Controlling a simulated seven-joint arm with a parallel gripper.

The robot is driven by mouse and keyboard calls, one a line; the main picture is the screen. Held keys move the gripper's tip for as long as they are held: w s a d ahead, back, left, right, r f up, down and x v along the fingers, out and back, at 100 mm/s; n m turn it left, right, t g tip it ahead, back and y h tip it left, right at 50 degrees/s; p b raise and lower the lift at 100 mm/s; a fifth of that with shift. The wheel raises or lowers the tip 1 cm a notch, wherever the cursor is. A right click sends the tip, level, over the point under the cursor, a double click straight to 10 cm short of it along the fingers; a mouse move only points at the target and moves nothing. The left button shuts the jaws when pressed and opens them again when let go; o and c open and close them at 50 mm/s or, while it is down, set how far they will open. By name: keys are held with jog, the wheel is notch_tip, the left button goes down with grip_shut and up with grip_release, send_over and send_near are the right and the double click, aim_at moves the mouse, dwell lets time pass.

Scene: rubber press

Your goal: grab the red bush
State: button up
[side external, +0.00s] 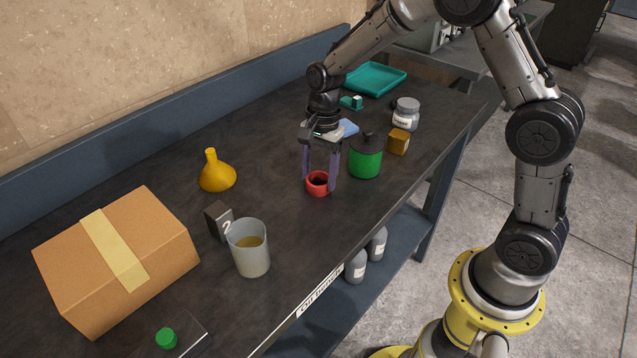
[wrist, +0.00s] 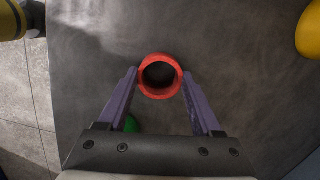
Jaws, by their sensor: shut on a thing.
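The red bush (side external: 318,184) is a short, hollow red ring standing upright on the dark bench, left of the green canister in the side view. In the wrist view the red bush (wrist: 160,93) shows from above with its dark round bore. My gripper (side external: 319,184) is over it, with its purple fingers pointing down on either side. In the wrist view my gripper (wrist: 160,78) has one finger at each side of the ring, shut on it. The bush appears to be at bench level; any small gap beneath it cannot be told.
A green canister (side external: 366,160) with a dark lid stands close right of my gripper. A yellow funnel (side external: 217,174), a beaker (side external: 250,255), a dark block (side external: 218,220) and a cardboard box (side external: 118,265) stand to the left. An orange block (side external: 398,142) and grey jar (side external: 406,114) are behind right.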

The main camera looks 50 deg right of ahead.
jog(key=c, duration=0.4)
